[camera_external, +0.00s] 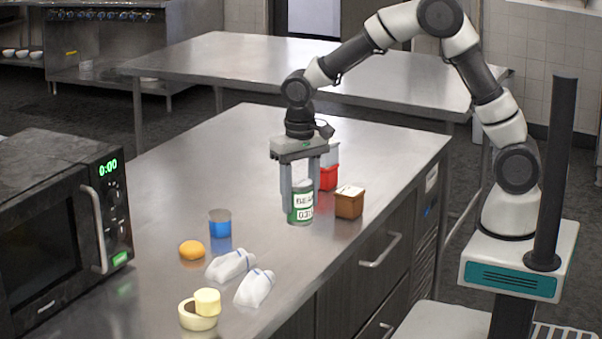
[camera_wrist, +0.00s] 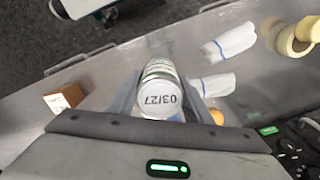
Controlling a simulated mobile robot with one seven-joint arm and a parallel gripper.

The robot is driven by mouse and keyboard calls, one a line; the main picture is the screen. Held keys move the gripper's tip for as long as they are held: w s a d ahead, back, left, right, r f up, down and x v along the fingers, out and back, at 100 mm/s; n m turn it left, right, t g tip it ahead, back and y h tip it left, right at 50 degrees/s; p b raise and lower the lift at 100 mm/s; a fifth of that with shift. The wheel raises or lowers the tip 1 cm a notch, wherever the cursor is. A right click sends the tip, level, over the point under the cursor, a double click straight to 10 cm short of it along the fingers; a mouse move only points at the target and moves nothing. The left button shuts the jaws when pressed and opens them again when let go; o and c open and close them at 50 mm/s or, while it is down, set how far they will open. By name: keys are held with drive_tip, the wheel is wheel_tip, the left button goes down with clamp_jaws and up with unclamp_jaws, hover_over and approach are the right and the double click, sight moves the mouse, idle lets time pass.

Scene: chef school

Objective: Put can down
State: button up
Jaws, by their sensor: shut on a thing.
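The can (camera_external: 301,206) is white and green with printed text. It is upright between the fingers of my gripper (camera_external: 299,190), which is shut on it. In the external view the can is at or just above the steel counter (camera_external: 262,150); I cannot tell whether its base touches.
A brown box (camera_external: 349,202) and a red container (camera_external: 328,178) stand close right of the can. A microwave (camera_external: 60,225) stands at far left.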

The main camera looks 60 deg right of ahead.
drive_tip(key=w+d+m+b, duration=0.1)
drive_tip(key=w+d, duration=0.1)
drive_tip(key=d, duration=0.5)
drive_tip(key=w+d+m, duration=0.1)
drive_tip(key=w+d, duration=0.2)
drive_tip(key=d, duration=0.5)
drive_tip(key=s+d+m+b, duration=0.1)
drive_tip(key=s+d+m, duration=0.1)
drive_tip(key=d, duration=1.2)
drive_tip(key=s+d+m+b, duration=0.1)
drive_tip(key=s+d+m, duration=0.15)
drive_tip(key=d, duration=1.15)
drive_tip(key=shift+n, duration=0.25)
drive_tip(key=shift+s+d+f, duration=0.1)
drive_tip(key=shift+d+f, duration=0.05)
drive_tip(key=shift+f, duration=1.45)
drive_tip(key=shift+s+d+f, duration=0.1)
drive_tip(key=shift+d+f, duration=0.1)
drive_tip(key=shift+f, duration=1.45)
drive_tip(key=shift+s+d+f, duration=0.1)
drive_tip(key=shift+d+f, duration=0.05)
drive_tip(key=shift+f, duration=1.45)
drive_tip(key=shift+f, duration=0.2)
drive_tip(key=o, duration=1.3)
